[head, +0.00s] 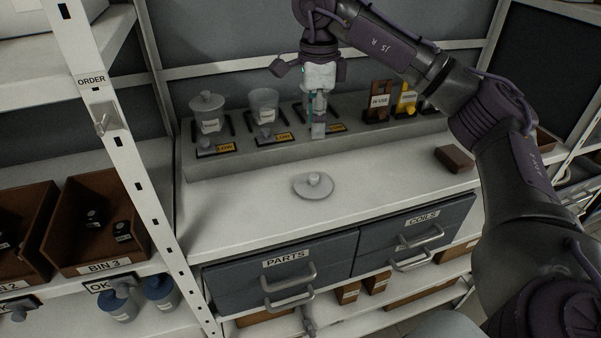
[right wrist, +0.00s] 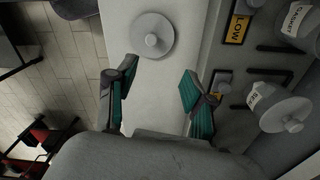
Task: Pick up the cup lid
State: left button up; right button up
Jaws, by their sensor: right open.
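The cup lid (head: 313,186) is a pale grey disc with a round knob, lying knob up on the white counter (head: 375,178). In the right wrist view the lid (right wrist: 152,35) lies beyond the fingers. My right gripper (head: 318,128) is open, pointing down above the back of the counter, behind the lid and apart from it. Its teal-padded fingers (right wrist: 160,85) show nothing between them in the wrist view. My left gripper is out of view.
A raised grey ledge (head: 215,170) at the back carries the cups and yellow labels. A brown block (head: 455,159) lies at the counter's right. PARTS (head: 285,262) and COILS (head: 422,217) drawers are below. A shelf post (head: 125,150) stands left. Counter around the lid is clear.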

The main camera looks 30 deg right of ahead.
send_over(315, 176)
jog(key=f, duration=0.3)
jog(key=f+p, duration=0.1)
jog(key=f, duration=0.1)
jog(key=shift+s+d+f, duration=0.2)
jog(key=shift+d+f, duration=0.1)
jog(key=shift+d, duration=0.05)
jog(key=shift+w+f, duration=0.2)
jog(key=shift+f, duration=0.3)
jog(key=shift+w+f, duration=0.15)
jog(key=shift+f, duration=0.3)
jog(key=shift+s+a+f+p, duration=0.15)
jog(key=shift+f+p, duration=0.3)
jog(key=shift+f, duration=0.1)
jog(key=f, duration=0.1)
jog(key=f+p, duration=0.1)
jog(key=f, duration=0.1)
jog(key=shift+a+f, duration=0.2)
jog(key=shift+f, duration=0.35)
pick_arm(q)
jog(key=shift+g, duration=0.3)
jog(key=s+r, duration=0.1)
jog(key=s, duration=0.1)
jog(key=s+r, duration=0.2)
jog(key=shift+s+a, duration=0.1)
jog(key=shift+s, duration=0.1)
pick_arm(e)
jog(key=c, duration=0.9)
